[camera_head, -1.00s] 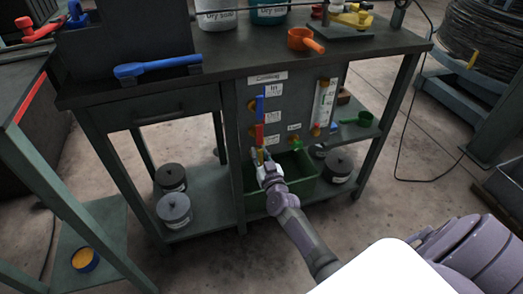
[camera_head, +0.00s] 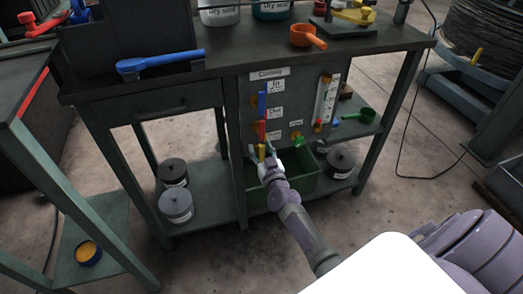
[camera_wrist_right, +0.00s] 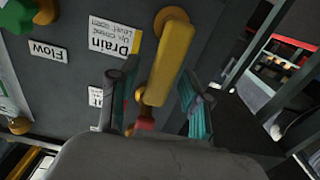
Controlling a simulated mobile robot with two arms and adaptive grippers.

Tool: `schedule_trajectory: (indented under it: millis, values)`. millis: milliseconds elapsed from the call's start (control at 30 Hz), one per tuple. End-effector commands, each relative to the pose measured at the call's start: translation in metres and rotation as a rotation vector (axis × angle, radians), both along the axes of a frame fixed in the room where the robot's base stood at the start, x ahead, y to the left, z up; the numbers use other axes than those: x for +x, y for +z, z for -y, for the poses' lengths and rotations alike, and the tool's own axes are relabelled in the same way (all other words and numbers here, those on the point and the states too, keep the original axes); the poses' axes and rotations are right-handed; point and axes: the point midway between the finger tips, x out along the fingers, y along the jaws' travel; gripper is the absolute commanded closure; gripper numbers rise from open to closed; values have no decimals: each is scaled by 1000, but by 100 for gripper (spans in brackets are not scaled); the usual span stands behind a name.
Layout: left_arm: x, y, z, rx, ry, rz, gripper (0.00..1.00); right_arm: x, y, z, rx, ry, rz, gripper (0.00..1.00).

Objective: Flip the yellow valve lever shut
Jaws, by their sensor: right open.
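The yellow valve lever (camera_head: 261,152) is on the grey panel under the bench, below the red lever (camera_head: 261,131). In the right wrist view the yellow lever (camera_wrist_right: 167,65) runs from a brass pivot down the picture, its end beside a red part. The upside-down "Drain" label (camera_wrist_right: 115,38) reads "Up: closed, Level: open"; the lever points along that text's up direction. My right gripper (camera_head: 267,158) is at the lever. In the wrist view its open fingers (camera_wrist_right: 157,105) stand either side of the lever, with a gap showing on the right. My left gripper is out of view.
A blue lever (camera_head: 261,104) is above the red one. A green bin (camera_head: 304,183) sits below the panel, behind my right arm. A sight gauge (camera_head: 326,100) and a green valve (camera_head: 297,138) are to the right.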

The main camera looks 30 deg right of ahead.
Motion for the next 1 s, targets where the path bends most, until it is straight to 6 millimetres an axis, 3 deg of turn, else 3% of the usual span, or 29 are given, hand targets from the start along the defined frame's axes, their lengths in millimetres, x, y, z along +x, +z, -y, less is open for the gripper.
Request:
schedule_trajectory:
  millis: [167,633,800,1000]
  values:
    - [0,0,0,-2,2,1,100,-12,-2,-3,3,0,-1,52]
    - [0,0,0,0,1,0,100,-101,-1,-24,-1,0,-2,52]
    - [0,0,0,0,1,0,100,-115,0,-28,0,0,0,52]
    - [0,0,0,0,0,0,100,-117,0,-28,0,0,0,52]
